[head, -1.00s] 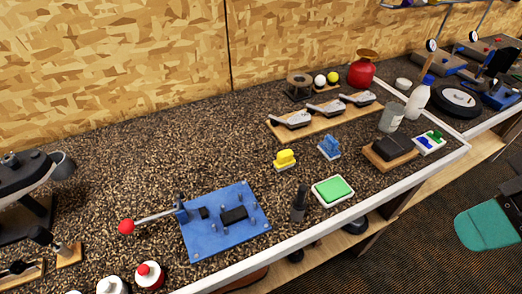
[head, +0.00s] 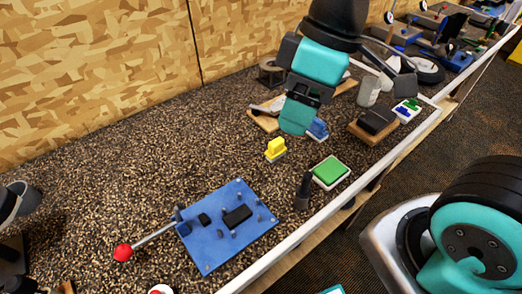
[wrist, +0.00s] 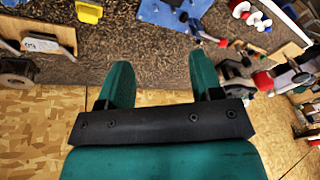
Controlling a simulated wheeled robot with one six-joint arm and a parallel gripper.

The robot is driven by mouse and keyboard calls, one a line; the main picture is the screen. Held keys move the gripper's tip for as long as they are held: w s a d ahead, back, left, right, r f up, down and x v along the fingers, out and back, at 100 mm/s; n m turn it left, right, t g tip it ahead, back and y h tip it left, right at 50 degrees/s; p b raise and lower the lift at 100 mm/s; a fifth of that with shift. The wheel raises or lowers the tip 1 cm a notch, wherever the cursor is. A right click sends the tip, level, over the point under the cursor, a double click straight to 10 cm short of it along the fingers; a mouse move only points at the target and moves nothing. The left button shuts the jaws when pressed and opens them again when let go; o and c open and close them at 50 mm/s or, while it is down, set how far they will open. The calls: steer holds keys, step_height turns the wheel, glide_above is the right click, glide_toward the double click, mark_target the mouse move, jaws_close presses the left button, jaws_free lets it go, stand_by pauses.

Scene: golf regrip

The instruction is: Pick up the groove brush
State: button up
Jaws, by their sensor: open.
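Two small brush-like blocks with raised handles stand on the speckled bench. One is yellow (head: 275,149) and the other is blue (head: 318,129); I cannot tell for sure which is the groove brush. The yellow one also shows at the top edge of the wrist view (wrist: 89,12). My gripper (head: 297,118) hangs above the bench and partly covers the blue block in the head view. In the wrist view its teal fingers (wrist: 161,64) are spread apart with nothing between them.
A blue fixture plate (head: 228,226) with a red-knobbed lever lies in front. A green pad (head: 330,172) and a dark upright piece (head: 303,192) stand near the pale bench edge. A wooden rack of club heads (wrist: 40,45) shows at the wrist view's left. Open bench lies left of the yellow block.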

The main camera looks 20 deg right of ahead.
steer(key=w+d+f+n+h+b, duration=0.2)
steer(key=w+f+n, duration=0.1)
steer(key=w+n, duration=0.3)
steer(key=w+d+f+n+h+b, duration=0.1)
steer(key=w+f+n+b, duration=0.1)
steer(key=w+f+n, duration=0.35)
steer(key=p, duration=0.2)
glide_toward(277, 141)
steer(key=shift+m, duration=0.35)
step_height(277, 141, down, 6)
steer(key=shift+f, duration=0.2)
steer(key=shift+w+f+p, duration=0.15)
steer(key=shift+f+p, duration=0.35)
steer(key=shift+f, duration=2.4)
steer(key=c, duration=1.1)
steer(key=shift+r, duration=0.1)
step_height(277, 141, up, 20)
steer(key=shift+f+b, duration=0.1)
steer(key=shift+b, duration=0.65)
